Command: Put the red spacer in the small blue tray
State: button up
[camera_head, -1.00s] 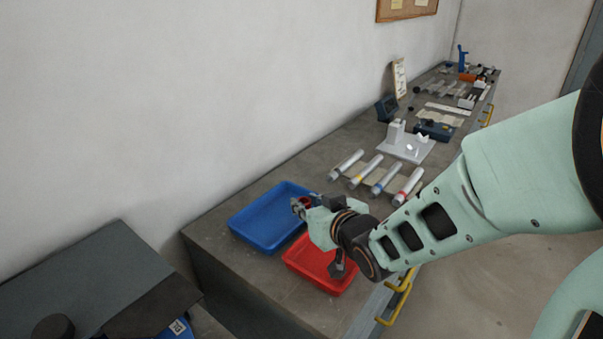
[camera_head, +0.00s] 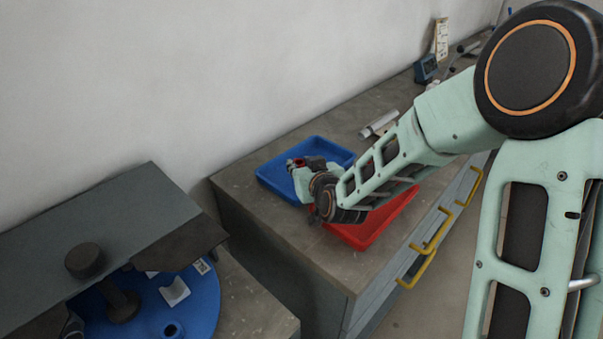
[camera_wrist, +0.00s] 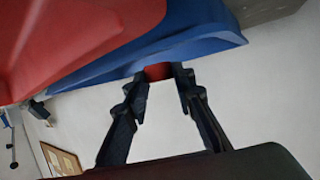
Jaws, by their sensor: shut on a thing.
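My gripper (camera_wrist: 158,78) is shut on the red spacer (camera_wrist: 157,71), which shows between the fingertips in the wrist view. In the head view my gripper (camera_head: 295,166) with the spacer (camera_head: 298,161) appears over the left part of the blue tray (camera_head: 336,147). I cannot tell the exact height of the spacer above the tray floor. The blue tray (camera_wrist: 205,32) also shows behind the fingertips in the wrist view. My wrist and forearm hide part of the tray in the head view.
A red tray (camera_head: 368,232) lies beside the blue one, partly under my arm. A silver cylinder (camera_head: 380,124) lies farther along the grey bench. A round blue surface (camera_head: 208,300) with a white part (camera_head: 174,291) is at the lower left. The wall runs behind the bench.

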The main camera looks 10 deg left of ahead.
jog(key=shift+d+f, duration=0.1)
jog(key=shift+f, duration=1.2)
jog(key=shift+f+b, duration=0.25)
jog(key=shift+b, duration=0.15)
jog(key=o, duration=0.9)
jog(key=shift+r, duration=0.15)
